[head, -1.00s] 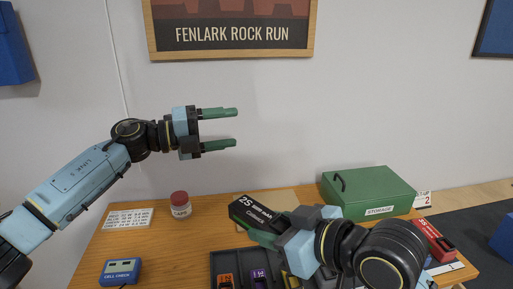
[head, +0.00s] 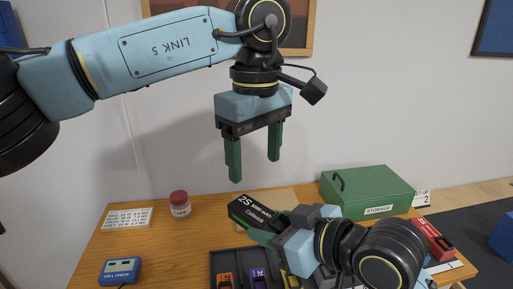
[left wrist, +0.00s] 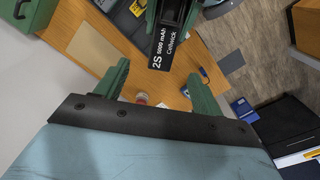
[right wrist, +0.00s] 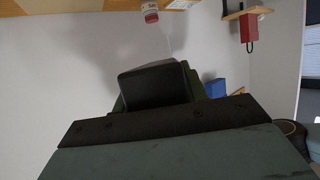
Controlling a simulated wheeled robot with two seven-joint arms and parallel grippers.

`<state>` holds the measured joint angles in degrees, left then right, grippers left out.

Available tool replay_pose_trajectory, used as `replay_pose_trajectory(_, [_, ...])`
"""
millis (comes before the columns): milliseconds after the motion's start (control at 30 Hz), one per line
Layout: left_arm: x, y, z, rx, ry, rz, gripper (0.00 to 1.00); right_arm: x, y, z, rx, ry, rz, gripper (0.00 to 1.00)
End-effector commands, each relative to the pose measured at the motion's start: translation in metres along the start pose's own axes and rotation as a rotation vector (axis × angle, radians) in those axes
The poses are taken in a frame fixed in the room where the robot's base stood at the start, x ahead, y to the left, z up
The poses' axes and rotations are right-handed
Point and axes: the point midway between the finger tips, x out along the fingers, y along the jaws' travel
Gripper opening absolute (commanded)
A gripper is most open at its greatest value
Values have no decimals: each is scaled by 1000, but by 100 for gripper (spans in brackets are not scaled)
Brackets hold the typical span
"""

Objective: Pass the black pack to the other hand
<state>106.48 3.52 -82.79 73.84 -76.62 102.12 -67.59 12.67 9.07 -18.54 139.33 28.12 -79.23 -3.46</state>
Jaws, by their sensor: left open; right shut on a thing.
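The black pack (head: 252,212), with white "2S 5000 mAh" lettering, is held above the table by my right gripper (head: 273,232), which is shut on its right-hand end. The pack's dark end (right wrist: 155,85) fills the middle of the right wrist view, between the fingers. My left gripper (head: 254,158) is open and empty, fingers pointing down, above the pack and apart from it. In the left wrist view the pack (left wrist: 172,40) lies beyond the open left fingers (left wrist: 160,85), near the top middle.
A tray with compartments (head: 216,262) holds small coloured items below the right gripper. A green storage box (head: 367,192) stands at the back right. A red-capped jar (head: 179,203), a white label card (head: 128,218) and a blue cell checker (head: 120,270) sit on the left.

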Motion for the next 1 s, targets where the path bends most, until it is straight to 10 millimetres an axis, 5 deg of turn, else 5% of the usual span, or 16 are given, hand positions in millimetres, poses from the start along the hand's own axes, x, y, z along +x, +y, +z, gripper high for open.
replay_pose_trajectory(500, [92,0,1,-4,-7,0,68,0,0,-1,0,3,0,10])
replay_pose_trajectory(1000, [109,0,1,-6,-7,2,68,0,0,-1,-1,3,0,10])
